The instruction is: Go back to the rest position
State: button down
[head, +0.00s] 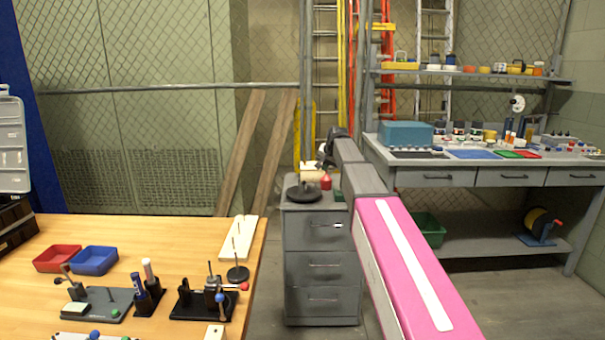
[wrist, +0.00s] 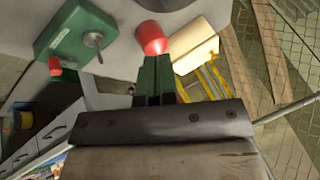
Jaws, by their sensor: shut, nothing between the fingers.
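My gripper (wrist: 154,75) shows in the wrist view as two dark fingers side by side beyond a dark grey bar. The fingers are shut and empty. A red cap-like thing (wrist: 152,37) lies just past the fingertips; I cannot tell whether they touch it. In the head view my pink arm reaches forward from the lower right to above a grey drawer cabinet (head: 322,262). The gripper end is small there and its fingers cannot be made out.
The wrist view shows a green box with a knob (wrist: 75,38) and a cream block (wrist: 196,46). A wooden table (head: 150,245) is left, a workbench (head: 405,179) right.

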jog(key=s+d+f+n+g+h, duration=0.1)
jog(key=s+d+f, duration=0.2)
jog(key=s+f, duration=0.65)
jog(key=s+d+f+n+g, duration=0.1)
jog(key=s+d+f+g, duration=0.1)
jog(key=s+f, duration=0.8)
jog(key=s+d+f+n+g, duration=0.1)
jog(key=s+d+f, duration=0.1)
jog(key=s+f, duration=0.4)
jog(key=s+d+f+n+g+h, duration=0.1)
jog(key=s+f, duration=0.6)
jog(key=s, duration=0.8)
jog(key=shift+d+f+g, duration=0.3)
jog(key=shift+d+g, duration=0.1)
jog(key=shift+d, duration=0.15)
